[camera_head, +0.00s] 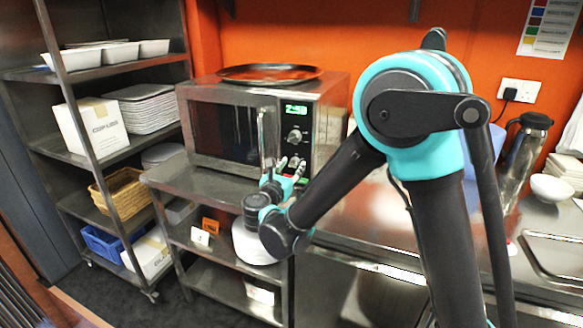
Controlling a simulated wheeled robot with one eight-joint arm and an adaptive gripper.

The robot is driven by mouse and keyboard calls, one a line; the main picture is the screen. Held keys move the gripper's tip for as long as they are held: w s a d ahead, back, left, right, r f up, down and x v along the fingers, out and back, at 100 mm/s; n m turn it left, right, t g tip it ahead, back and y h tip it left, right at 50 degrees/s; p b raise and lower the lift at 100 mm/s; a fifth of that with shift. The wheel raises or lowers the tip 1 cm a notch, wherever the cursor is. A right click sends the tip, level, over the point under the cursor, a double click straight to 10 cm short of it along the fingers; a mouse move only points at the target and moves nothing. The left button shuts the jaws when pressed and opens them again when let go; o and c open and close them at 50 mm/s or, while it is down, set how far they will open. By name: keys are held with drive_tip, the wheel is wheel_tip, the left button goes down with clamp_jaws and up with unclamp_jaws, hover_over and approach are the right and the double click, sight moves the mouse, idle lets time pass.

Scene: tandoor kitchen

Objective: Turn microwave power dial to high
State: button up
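The microwave (225,127) stands on a steel shelf with its door shut and a green lit display (296,109) reading what looks like 2:50. A round dark dial (295,136) with a light rim sits on its control panel below the display. My gripper (292,164) is in front of the lower part of the panel, a little below this dial. Its fingertips point toward the panel and look apart, with nothing clearly held between them. The gripper hides part of the lower panel, and I cannot tell whether it touches the panel. The dial's markings are too small to read.
A black round tray (269,73) lies on top of the microwave. The door's vertical handle (267,137) stands close left of my gripper. A steel counter (375,215) with a flask (520,150) and a bowl (551,188) is at right. A loaded rack stands at left.

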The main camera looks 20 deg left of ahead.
clamp_jaws()
drive_tip(key=shift+m, duration=0.3)
drive_tip(key=m, duration=0.8)
drive_tip(key=m+h, duration=0.1)
drive_tip(key=m, duration=1.5)
drive_tip(key=shift+f+h, duration=0.25)
drive_tip(key=shift+h, duration=0.05)
drive_tip(key=shift+m, duration=0.3)
drive_tip(key=shift+o, duration=1.2)
unclamp_jaws()
